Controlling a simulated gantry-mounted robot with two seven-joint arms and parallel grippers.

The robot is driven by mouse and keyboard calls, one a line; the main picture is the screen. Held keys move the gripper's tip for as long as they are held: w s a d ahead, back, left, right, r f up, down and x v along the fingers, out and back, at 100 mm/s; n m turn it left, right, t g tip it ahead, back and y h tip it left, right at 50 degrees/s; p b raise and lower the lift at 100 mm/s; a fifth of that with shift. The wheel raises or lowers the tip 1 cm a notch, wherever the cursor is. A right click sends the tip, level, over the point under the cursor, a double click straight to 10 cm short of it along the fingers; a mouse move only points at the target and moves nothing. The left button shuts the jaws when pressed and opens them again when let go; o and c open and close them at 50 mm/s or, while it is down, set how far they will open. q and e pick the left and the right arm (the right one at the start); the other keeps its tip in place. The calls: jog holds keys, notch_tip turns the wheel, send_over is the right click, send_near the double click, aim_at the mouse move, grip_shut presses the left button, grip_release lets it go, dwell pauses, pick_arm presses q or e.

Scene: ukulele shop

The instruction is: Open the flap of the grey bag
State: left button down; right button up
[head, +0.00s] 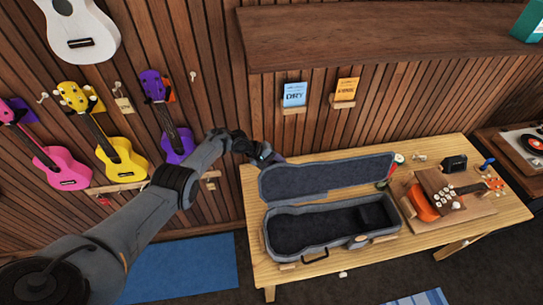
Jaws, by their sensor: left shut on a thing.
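The grey bag (290,274) is a ukulele-shaped case lying on the wooden table, with its hollow dark inside facing up. Its flap (325,175) stands raised along the back side, with its inner lining showing. My left gripper (273,158) is at the upper left corner of the flap and is shut on it; the fingertips are small and partly hidden. My right gripper is out of view.
An orange ukulele (424,204) lies on a wooden board at the table's right. A small black device (455,163) stands behind it. A shelf (380,38) juts from the wall above. Several ukuleles, including a purple one (178,142), hang at left.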

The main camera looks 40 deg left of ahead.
pick_arm(q)
jog(key=shift+a, duration=0.1)
dwell(0.4)
jog(key=c, duration=0.8)
grip_release()
jog(key=shift+s+a+r+p, duration=0.15)
jog(key=shift+r+p, duration=0.1)
jog(key=shift+p, duration=0.15)
jog(key=shift+p+v, duration=2.35)
jog(key=shift+v, duration=2.7)
jog(key=shift+f, duration=0.1)
